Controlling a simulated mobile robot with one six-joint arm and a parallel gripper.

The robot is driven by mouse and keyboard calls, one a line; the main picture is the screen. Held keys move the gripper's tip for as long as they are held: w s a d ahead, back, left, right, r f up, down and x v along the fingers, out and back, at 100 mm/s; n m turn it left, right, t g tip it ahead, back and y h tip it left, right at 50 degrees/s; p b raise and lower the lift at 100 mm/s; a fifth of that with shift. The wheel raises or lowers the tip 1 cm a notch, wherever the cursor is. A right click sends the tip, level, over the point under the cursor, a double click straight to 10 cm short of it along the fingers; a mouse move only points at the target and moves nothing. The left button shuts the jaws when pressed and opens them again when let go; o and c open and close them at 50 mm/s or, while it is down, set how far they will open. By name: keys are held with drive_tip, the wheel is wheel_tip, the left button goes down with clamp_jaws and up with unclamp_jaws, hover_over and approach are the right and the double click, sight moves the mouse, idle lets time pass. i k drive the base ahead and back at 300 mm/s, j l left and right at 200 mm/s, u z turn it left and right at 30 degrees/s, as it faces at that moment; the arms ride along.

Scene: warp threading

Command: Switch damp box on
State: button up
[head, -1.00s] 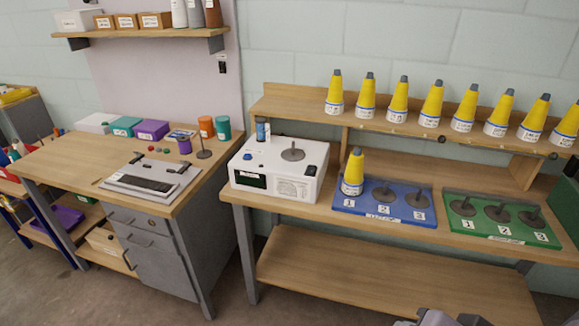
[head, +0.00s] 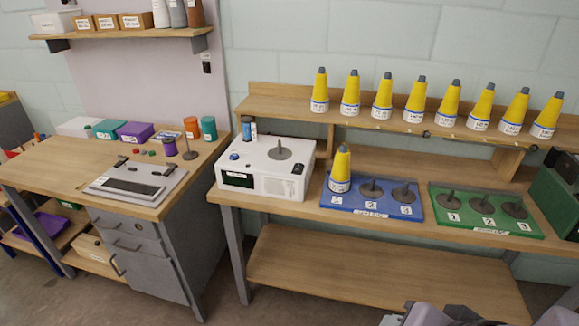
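A white box (head: 267,168) with a spindle disc (head: 281,150) on top stands on the right bench. It has a blue knob (head: 234,156), a dark display (head: 237,179) on its front and a black switch (head: 298,168) near its right edge. A dark green case (head: 556,190) stands at the right end of that bench, cut by the frame. No readable label tells which of these is the damp box, and the switch position is too small to tell. Grey parts of my arm show at the bottom right edge; my gripper's fingers are not in view.
A yellow cone (head: 340,170) stands on a blue tray (head: 350,203); a green tray (head: 470,226) with bare spindles is to its right. Several cones line the upper shelf (head: 380,121). A small blue bottle (head: 247,128) stands behind the white box. A gap separates the left desk (head: 60,160).

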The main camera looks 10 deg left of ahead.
sight(298, 168)
drive_tip(key=i+j, duration=0.3)
drive_tip(key=i, duration=0.2)
drive_tip(key=i+j, duration=0.3)
drive_tip(key=i, duration=0.2)
drive_tip(key=i+j, duration=0.3)
drive_tip(key=i, duration=0.2)
drive_tip(key=u, duration=0.05)
